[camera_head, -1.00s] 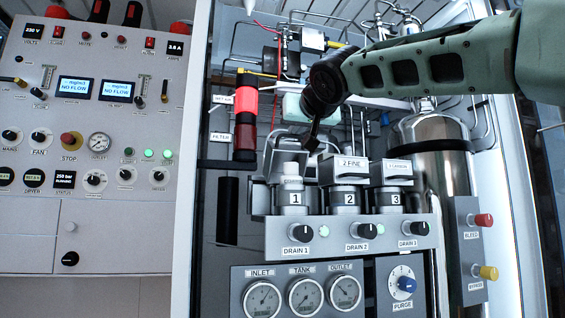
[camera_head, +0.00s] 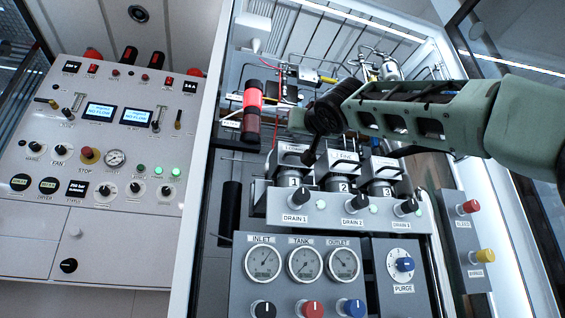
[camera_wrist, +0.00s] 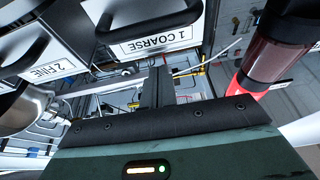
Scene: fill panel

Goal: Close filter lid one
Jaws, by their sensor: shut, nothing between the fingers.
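Filter lid one (camera_head: 289,150), a grey lid labelled "1 COARSE", sits down over filter housing 1 (camera_head: 294,181), level with its neighbours. In the wrist view, lid one (camera_wrist: 158,38) shows its label and dark handle beside the lid labelled "2 FINE" (camera_wrist: 52,72). My gripper (camera_head: 310,162) is shut and empty, pointing down at the right side of lid one, near lid two (camera_head: 342,156). In the wrist view, my fingers (camera_wrist: 157,85) are together close to the handle of lid one. I cannot tell if they touch it.
Lid three (camera_head: 380,163) is down at the right. Drain knobs (camera_head: 296,203) stand in front of the housings, above the gauges (camera_head: 264,263). A red-and-black cylinder (camera_head: 252,108) stands behind left. A control panel (camera_head: 110,160) fills the left.

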